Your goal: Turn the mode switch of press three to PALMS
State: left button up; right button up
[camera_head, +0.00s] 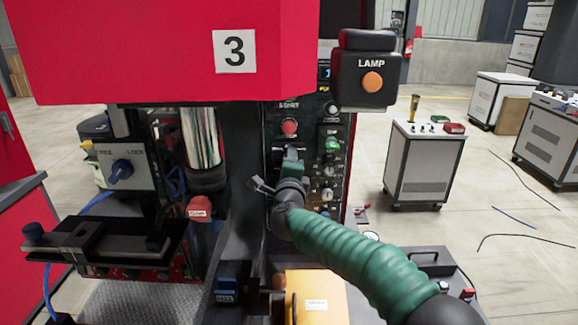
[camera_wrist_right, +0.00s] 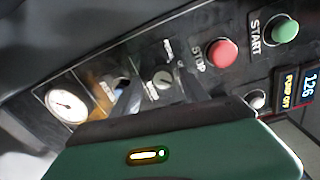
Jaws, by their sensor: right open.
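Press three (camera_head: 150,50) is a red machine with a white "3" sign and a black control panel (camera_head: 335,122) below its head. My right gripper (camera_head: 291,163), on the green-sleeved arm, is at this panel, and the arm hides part of it. In the right wrist view my right gripper (camera_wrist_right: 160,92) is open, with its blurred fingers on either side of a small round selector knob (camera_wrist_right: 162,80). This may be the mode switch; its labels are too small to read. Contact cannot be told. My left gripper is not in view.
Near the knob are a red STOP button (camera_wrist_right: 222,53), a green START button (camera_wrist_right: 284,28), a display (camera_wrist_right: 309,90) and a gauge (camera_wrist_right: 66,106). A LAMP box (camera_head: 366,70) juts out at the upper right. A blue-knobbed LOCK box (camera_head: 122,168) stands left.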

jog(key=s+b, duration=0.3)
jog(key=s, duration=1.3)
jog(key=shift+s+r+b, duration=0.2)
jog(key=shift+s+b, duration=0.1)
jog(key=shift+s, duration=0.05)
